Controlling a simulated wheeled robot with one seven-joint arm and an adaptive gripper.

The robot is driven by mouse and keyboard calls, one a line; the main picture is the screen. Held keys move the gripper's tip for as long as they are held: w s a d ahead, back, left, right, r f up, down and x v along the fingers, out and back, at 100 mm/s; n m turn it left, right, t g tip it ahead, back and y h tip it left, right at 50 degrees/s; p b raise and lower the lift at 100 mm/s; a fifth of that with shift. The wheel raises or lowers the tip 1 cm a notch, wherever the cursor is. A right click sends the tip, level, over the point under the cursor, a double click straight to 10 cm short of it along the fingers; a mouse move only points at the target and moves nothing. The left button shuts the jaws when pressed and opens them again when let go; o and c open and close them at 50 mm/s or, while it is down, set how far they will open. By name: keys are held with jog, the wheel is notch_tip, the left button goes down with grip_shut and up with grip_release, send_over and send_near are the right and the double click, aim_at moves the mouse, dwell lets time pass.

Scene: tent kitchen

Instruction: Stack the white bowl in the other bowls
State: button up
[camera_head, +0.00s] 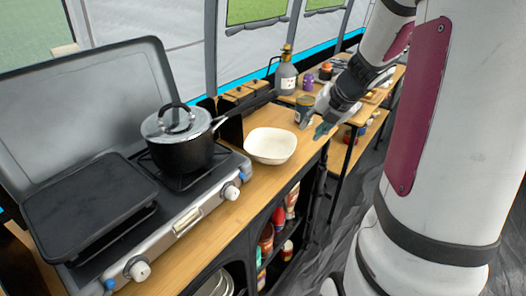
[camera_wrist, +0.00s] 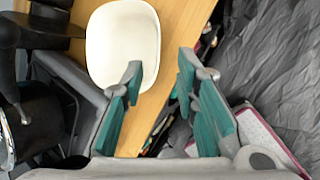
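A white bowl (camera_head: 270,146) stands upright on the wooden counter, right of the stove; it looks empty. In the wrist view the white bowl (camera_wrist: 122,45) lies just beyond the fingertips, mostly ahead of the left finger. My gripper (camera_head: 318,124) is to the right of the bowl, near the counter's front edge, and does not appear to touch it. In the wrist view my gripper (camera_wrist: 161,70) is open with nothing between its teal pads. Pale stacked dishes (camera_head: 217,284) show partly on the lower shelf; I cannot tell whether they are bowls.
A lidded pot (camera_head: 180,150) stands on the camping stove (camera_head: 190,212), its handle reaching toward the bowl. A dark can (camera_head: 304,108) stands behind my gripper. A grey bottle (camera_head: 286,76) is farther back. Bottles (camera_head: 279,220) fill the shelf below the counter.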

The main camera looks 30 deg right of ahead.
aim_at(295, 144)
jog(key=b+x, duration=0.3)
jog(key=x, duration=0.8)
jog(key=shift+w+a+f+b, duration=0.15)
jog(key=shift+f+b, duration=0.1)
jog(key=shift+b, duration=0.15)
jog(key=shift+c, duration=0.3)
grip_shut()
